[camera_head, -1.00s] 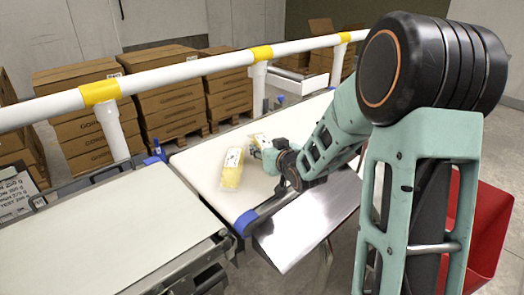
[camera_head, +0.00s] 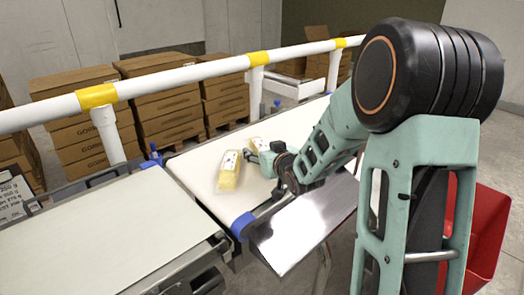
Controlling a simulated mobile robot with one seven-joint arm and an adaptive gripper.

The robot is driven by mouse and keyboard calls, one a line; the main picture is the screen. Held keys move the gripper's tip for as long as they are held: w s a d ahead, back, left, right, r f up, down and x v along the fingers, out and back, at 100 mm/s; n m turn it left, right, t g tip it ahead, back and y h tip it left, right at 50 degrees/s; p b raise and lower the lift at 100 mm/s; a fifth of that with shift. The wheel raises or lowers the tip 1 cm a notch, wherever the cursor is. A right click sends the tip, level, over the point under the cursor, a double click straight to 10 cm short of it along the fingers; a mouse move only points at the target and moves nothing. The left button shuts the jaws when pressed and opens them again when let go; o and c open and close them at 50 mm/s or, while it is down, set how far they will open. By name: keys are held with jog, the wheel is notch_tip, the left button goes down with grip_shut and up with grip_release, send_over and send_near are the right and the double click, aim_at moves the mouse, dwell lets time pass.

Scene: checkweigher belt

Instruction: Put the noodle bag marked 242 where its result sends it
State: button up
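Two yellow noodle bags with white labels lie on the pale belt (camera_head: 195,165). The nearer bag (camera_head: 229,172) lies to the left of my gripper, and the farther bag (camera_head: 256,144) is just beyond the gripper's tip. The printed numbers are too small to read, so I cannot tell which bag is 242. My gripper (camera_head: 254,156) is low over the belt, its tip close to both bags. The fingers are small and partly hidden by the wrist, and I cannot tell whether they are open or touch a bag.
A white rail (camera_head: 190,73) with yellow bands runs behind the belt. A second belt section (camera_head: 120,235) lies at the left. A shiny metal plate (camera_head: 300,225) slopes off the belt's near side. A red bin (camera_head: 486,225) stands at the right. Stacked cartons (camera_head: 165,105) stand behind.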

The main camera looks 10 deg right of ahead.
jog(key=shift+s+f, duration=0.3)
jog(key=shift+f, duration=0.6)
jog(key=shift+w+r+p, duration=0.1)
jog(key=shift+r+p, duration=0.35)
jog(key=shift+p, duration=0.2)
jog(key=shift+s+d+r, duration=0.1)
jog(key=shift+s+r, duration=0.1)
jog(key=v, duration=0.3)
jog(key=p+v, duration=0.1)
jog(key=v, duration=0.3)
jog(key=r+p+v, duration=0.1)
jog(key=v, duration=0.3)
